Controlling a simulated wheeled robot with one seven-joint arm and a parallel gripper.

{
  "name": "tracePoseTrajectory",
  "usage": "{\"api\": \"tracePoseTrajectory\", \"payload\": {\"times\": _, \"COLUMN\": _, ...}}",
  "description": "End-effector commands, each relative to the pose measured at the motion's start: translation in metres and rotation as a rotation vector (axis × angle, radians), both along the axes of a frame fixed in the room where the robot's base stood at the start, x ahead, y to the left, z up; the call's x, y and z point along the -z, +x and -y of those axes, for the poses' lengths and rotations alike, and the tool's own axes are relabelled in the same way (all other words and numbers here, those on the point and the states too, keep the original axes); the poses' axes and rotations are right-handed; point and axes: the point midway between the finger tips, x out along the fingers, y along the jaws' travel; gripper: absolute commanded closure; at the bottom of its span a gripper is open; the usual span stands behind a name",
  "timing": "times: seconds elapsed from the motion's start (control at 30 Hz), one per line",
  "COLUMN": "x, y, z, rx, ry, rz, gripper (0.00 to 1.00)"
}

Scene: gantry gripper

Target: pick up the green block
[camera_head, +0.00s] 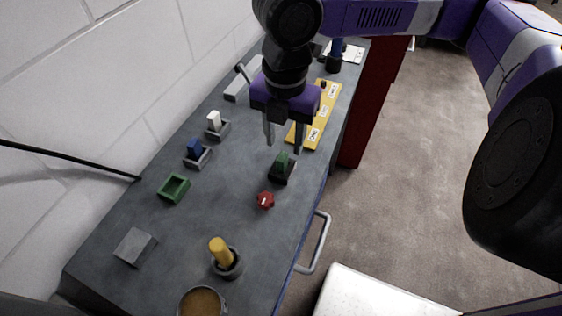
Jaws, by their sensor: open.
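The green block (283,160) stands upright in a small dark holder (281,175) near the right edge of the grey bench top (222,216). My gripper (284,144) points down over the bench with its two fingers spread apart. In the picture the fingertips lie just above and to either side of the top of the green block. Nothing is held between them. I cannot tell the exact height gap between fingertips and block.
A red knob (265,200) sits just in front of the holder. A yellow panel (305,133) lies behind it. A blue block (194,147), a white block (214,121), an empty green tray (173,188) and a yellow peg (220,250) stand to the left and front. A wall bounds the left.

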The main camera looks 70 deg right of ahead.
Motion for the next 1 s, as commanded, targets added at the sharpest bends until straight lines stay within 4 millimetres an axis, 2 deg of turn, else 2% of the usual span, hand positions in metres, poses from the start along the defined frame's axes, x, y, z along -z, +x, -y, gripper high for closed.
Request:
{"api": "tracePoseTrajectory", "payload": {"times": 0.4, "x": 0.051, "y": 0.002, "z": -0.007, "rx": 0.001, "ry": 0.003, "rz": 0.002, "gripper": 0.57}}
{"api": "tracePoseTrajectory", "payload": {"times": 0.7, "x": 0.055, "y": 0.002, "z": -0.007, "rx": 0.000, "ry": 0.001, "rz": 0.004, "gripper": 0.57}}
{"api": "tracePoseTrajectory", "payload": {"times": 0.9, "x": 0.055, "y": 0.002, "z": -0.007, "rx": 0.000, "ry": 0.002, "rz": 0.004, "gripper": 0.97}}
{"api": "tracePoseTrajectory", "payload": {"times": 0.93, "x": 0.055, "y": 0.002, "z": -0.007, "rx": 0.000, "ry": 0.002, "rz": 0.004, "gripper": 1.00}}
{"api": "tracePoseTrajectory", "payload": {"times": 1.0, "x": 0.055, "y": 0.002, "z": -0.007, "rx": 0.000, "ry": 0.002, "rz": 0.004, "gripper": 1.00}}
